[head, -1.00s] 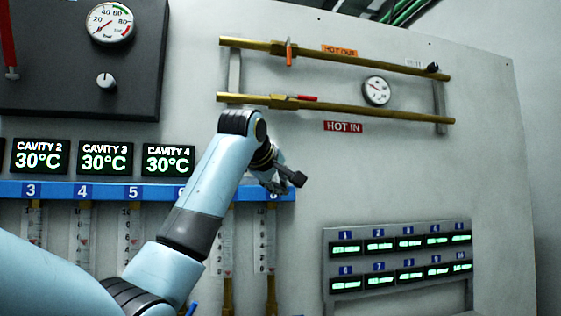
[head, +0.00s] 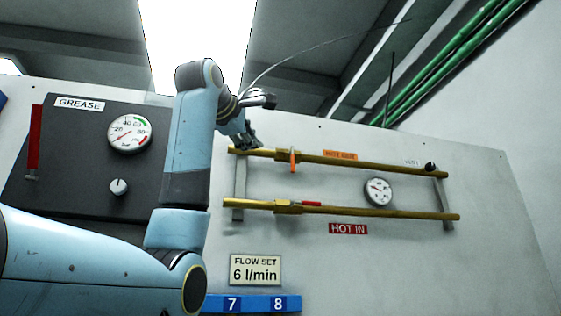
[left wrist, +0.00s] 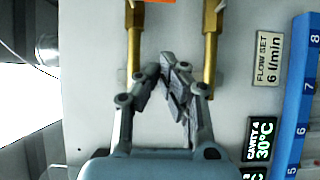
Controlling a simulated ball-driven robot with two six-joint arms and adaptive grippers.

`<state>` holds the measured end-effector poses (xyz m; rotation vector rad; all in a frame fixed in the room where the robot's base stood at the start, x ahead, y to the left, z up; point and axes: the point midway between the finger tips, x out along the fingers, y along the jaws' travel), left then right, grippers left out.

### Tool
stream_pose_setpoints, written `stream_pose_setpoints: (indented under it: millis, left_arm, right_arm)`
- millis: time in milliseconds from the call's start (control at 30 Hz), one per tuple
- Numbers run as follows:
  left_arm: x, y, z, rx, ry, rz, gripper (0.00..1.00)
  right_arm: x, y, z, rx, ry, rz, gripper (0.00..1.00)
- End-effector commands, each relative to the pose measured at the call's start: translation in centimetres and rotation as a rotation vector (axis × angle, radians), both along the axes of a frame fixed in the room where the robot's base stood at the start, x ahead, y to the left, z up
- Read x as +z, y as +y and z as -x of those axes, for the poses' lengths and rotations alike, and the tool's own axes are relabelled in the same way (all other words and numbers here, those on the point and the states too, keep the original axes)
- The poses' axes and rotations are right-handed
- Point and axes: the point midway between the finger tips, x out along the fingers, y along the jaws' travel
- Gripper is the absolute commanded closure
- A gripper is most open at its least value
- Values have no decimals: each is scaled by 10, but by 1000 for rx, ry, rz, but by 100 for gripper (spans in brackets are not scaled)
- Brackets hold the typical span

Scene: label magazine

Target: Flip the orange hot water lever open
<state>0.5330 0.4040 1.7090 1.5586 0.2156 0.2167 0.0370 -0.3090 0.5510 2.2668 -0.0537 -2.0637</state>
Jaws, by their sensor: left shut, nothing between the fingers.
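The orange lever (head: 293,161) stands across the upper brass pipe (head: 370,164), near its left end, by the orange HOT OUT label (head: 340,155). My left gripper (head: 255,124) is up and left of it, near the pipe's left end and apart from the lever. In the left wrist view the gripper (left wrist: 166,66) is shut and empty, its fingertips between the two pipes in the picture. An orange piece (left wrist: 160,1) is cut by the top edge there; I cannot tell whether it is lever or label. My right gripper is out of view.
The lower brass pipe (head: 390,213) carries a red lever (head: 311,204) lying along it, above the HOT IN label (head: 348,229). A round gauge (head: 378,191) sits between the pipes. The grease panel (head: 75,165) is at left. The panel right of the pipes is bare.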

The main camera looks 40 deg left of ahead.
Motion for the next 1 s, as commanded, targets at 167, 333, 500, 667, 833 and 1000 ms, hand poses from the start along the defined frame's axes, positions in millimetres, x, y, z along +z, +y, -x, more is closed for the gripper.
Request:
stream_pose_setpoints:
  millis: [167,333,500,667,833,1000]
  left_arm:
    - [2,4,-16,0,4,0,100]
    - [2,14,-49,0,7,1,100]
    - [3,24,-85,0,6,1,100]
    - [3,18,-111,-4,3,1,100]
    - [1,10,-126,-1,2,0,100]
    - [0,7,-131,-1,0,-1,100]
  right_arm:
    - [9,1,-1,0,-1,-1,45]
    - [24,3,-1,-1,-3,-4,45]
    - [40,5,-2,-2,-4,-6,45]
    - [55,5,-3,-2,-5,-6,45]
    - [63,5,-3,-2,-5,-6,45]
    - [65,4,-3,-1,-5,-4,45]
